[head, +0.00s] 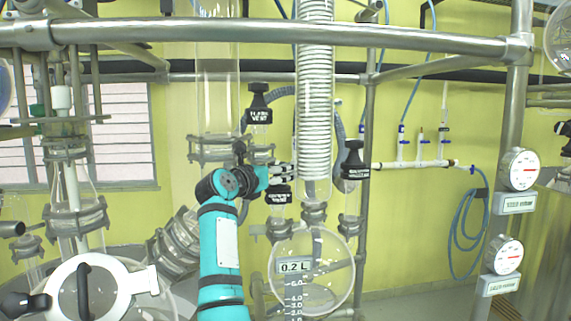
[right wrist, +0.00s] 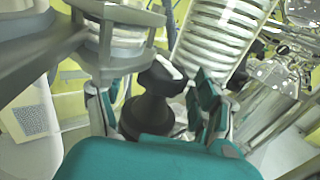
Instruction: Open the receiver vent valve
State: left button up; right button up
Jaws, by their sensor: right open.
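A black valve knob (head: 278,192) with a small white label sits below the middle of the glassware in the head view; its label is too small to read surely. My right gripper (head: 281,172) is at the end of the turquoise arm, right at this knob. In the right wrist view, a black knob (right wrist: 150,112) stands between the two spread fingers of my right gripper (right wrist: 152,92). The gripper is open; I cannot tell whether either finger touches the knob. The knob's lower part is partly hidden by the gripper body. My left gripper is not in view.
Another black labelled knob (head: 259,103) is above, and a third (head: 353,161) is to the right. The coiled glass condenser (head: 315,90) rises close beside the gripper. A round glass receiver (head: 312,268) hangs below. A metal rail (head: 420,42) crosses above; gauges (head: 519,169) are at right.

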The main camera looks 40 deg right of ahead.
jog(key=shift+x, duration=0.8)
jog(key=shift+s+a+r, duration=0.1)
jog(key=shift+a+r, duration=0.05)
jog(key=shift+a, duration=0.1)
jog(key=shift+c, duration=0.6)
jog(key=shift+d, duration=0.1)
jog(key=c, duration=1.1)
